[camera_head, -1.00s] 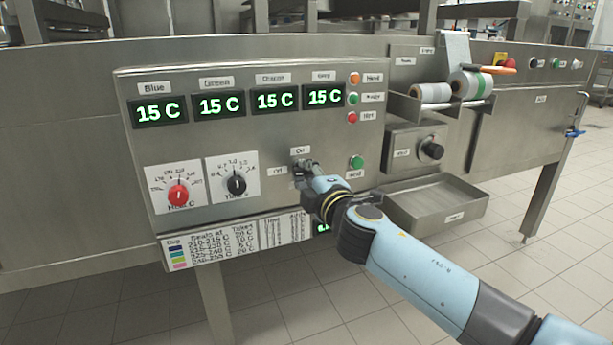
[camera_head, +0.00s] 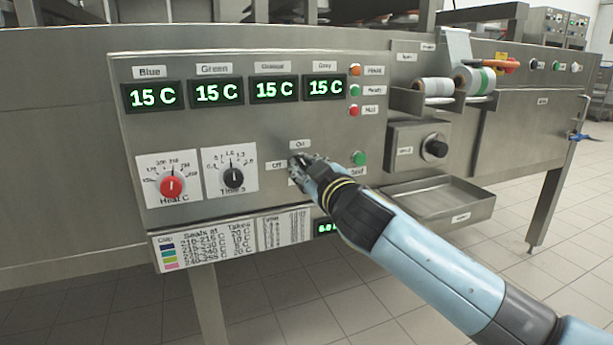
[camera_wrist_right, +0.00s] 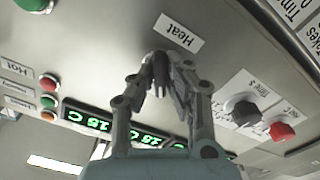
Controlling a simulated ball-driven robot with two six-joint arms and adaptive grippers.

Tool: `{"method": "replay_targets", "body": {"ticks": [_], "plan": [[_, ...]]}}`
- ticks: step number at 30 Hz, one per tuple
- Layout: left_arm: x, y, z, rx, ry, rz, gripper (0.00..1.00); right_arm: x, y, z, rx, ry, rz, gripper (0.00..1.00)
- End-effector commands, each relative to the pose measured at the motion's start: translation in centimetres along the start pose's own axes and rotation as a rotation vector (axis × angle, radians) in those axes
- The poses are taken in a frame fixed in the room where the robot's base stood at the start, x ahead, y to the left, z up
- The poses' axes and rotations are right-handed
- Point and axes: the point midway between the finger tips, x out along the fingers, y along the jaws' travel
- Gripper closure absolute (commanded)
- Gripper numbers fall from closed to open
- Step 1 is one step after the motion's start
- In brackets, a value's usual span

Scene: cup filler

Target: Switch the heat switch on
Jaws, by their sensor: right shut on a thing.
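The heat switch sits on the steel panel between the On label (camera_head: 300,144) and the Off label (camera_head: 278,165). My right gripper (camera_head: 298,163) is at the switch and mostly hides it in the head view, so its position cannot be told. In the right wrist view, my right gripper (camera_wrist_right: 166,75) is shut on the switch, just beside the Heat label (camera_wrist_right: 178,32). The four temperature displays, such as the Blue one (camera_head: 152,96), read 15 C. My left gripper is not in view.
A red Heat knob (camera_head: 171,186) and a black time knob (camera_head: 233,178) are left of the gripper. A green button (camera_head: 359,158) is close on its right. Indicator lamps (camera_head: 354,90) are above right. A steel tray (camera_head: 440,202) juts out at the right.

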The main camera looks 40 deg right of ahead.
Motion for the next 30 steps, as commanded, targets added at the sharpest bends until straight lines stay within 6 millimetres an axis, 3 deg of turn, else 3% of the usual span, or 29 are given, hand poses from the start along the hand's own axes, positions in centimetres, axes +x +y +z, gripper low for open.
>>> {"method": "replay_targets", "body": {"ticks": [15,30], "plan": [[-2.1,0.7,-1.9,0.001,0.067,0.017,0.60,-0.1,-0.2,0.4,0.428,-0.006,-0.001,1.00],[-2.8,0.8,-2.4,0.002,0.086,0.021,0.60,-0.1,-0.1,0.3,0.585,-0.006,0.000,1.00]]}}
